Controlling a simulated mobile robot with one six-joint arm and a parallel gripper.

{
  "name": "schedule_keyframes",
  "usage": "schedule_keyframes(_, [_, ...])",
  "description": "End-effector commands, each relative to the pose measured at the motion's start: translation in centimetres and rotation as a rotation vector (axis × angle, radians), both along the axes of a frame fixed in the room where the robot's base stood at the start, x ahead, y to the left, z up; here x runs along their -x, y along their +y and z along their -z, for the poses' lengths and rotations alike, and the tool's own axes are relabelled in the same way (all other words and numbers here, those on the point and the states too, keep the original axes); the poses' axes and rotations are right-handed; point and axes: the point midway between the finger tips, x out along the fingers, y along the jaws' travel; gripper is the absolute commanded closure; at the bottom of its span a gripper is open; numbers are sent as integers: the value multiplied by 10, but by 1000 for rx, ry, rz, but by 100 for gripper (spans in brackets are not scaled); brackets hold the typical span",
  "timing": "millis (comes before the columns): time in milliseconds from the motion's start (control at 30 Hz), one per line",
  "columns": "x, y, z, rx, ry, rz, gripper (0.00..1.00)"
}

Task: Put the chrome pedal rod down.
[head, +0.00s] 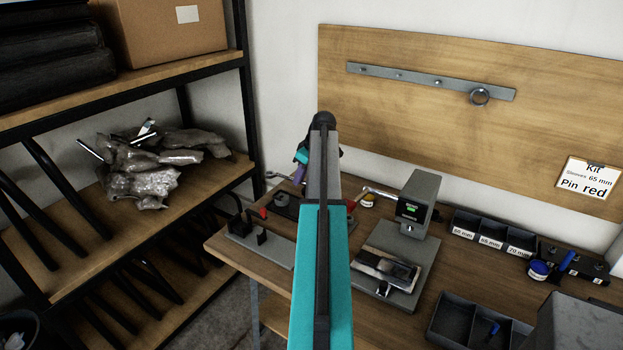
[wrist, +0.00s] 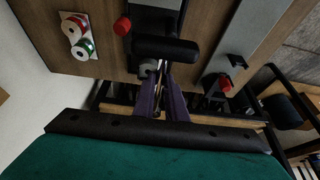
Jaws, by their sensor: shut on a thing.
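My gripper (head: 300,170) is over the left part of the workbench, mostly hidden behind my teal arm in the head view. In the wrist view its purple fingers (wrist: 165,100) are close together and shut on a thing. The chrome pedal rod is hard to make out there; a small grey round end (wrist: 148,68) shows by the fingertips, and I cannot tell whether it is the rod. A black cylindrical part (wrist: 165,48) lies just beyond the fingertips. In the head view slim metal pieces show on both sides of my arm, and I cannot tell whether they join.
The wooden bench (head: 450,270) carries a grey fixture with black brackets (head: 262,246), a grey machine with a green display (head: 418,205), labelled bins (head: 490,235) and a dark tray (head: 465,325). A shelf rack (head: 215,180) stands close at left. A wooden board (head: 450,110) hangs behind.

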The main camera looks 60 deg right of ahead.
Motion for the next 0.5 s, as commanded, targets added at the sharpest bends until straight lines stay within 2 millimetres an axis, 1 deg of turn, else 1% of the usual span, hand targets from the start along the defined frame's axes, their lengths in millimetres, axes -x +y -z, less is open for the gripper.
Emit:
schedule_keyframes(33, [-11,14,-2,1,-2,-5,100])
schedule_keyframes(167, [-40,49,-8,2,-3,-9,100])
schedule_keyframes(300, [-71,91,-14,2,-2,-11,100])
schedule_keyframes(467, [-103,140,-21,1,-2,-10,100])
schedule_keyframes(500, [-110,152,-22,1,-2,-11,100])
